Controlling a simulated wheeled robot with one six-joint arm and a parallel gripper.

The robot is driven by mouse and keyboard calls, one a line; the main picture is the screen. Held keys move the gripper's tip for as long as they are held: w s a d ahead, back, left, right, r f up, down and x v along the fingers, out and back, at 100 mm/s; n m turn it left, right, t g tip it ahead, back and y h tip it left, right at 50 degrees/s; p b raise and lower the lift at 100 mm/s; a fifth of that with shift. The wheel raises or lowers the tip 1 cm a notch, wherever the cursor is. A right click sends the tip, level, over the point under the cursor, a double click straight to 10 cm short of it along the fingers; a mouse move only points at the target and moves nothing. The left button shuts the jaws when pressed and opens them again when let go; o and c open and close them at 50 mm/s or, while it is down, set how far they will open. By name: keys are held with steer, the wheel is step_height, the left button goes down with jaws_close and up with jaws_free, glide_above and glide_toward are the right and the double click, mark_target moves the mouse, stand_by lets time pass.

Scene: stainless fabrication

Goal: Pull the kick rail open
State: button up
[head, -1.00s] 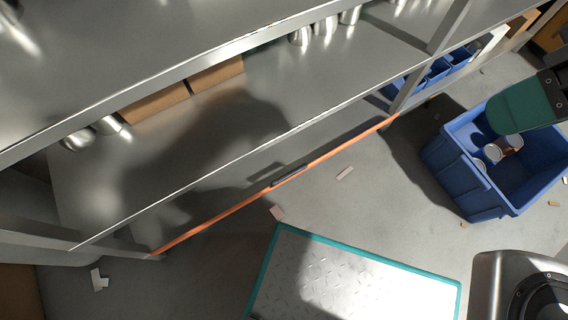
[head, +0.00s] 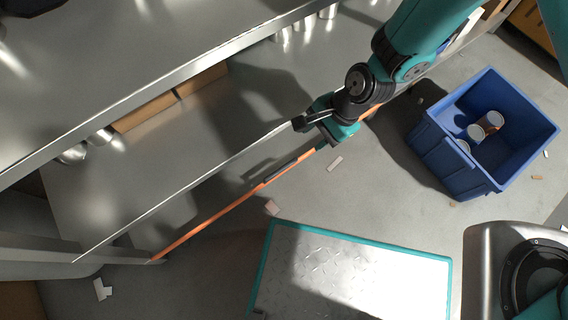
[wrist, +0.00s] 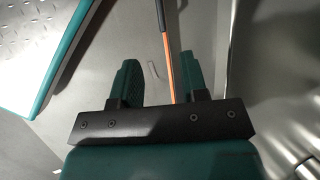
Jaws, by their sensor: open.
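The kick rail (head: 205,219) is a long orange strip low along the front of the steel shelving, close to the floor. A dark handle (head: 281,171) sits on it near its middle. My gripper (head: 327,142) is over the rail, to the right of the handle, and hides part of the orange strip. In the wrist view my gripper (wrist: 160,82) has its two green fingers apart and empty. The orange rail (wrist: 168,62) runs between them in that picture, nearer the right finger, with the dark handle (wrist: 160,14) beyond at the top edge. Whether anything touches is not clear.
A blue bin (head: 455,160) with several cans stands on the floor at right. A teal-edged tread plate mat (head: 350,275) lies in front of the rail. Small scraps lie on the floor. A shelf edge (head: 190,190) runs above the rail.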

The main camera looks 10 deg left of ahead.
mark_target(282, 169)
steer(key=b+x, duration=0.7)
steer(key=x, duration=1)
steer(key=shift+s+f, duration=0.15)
steer(key=shift+f, duration=0.25)
jaws_close()
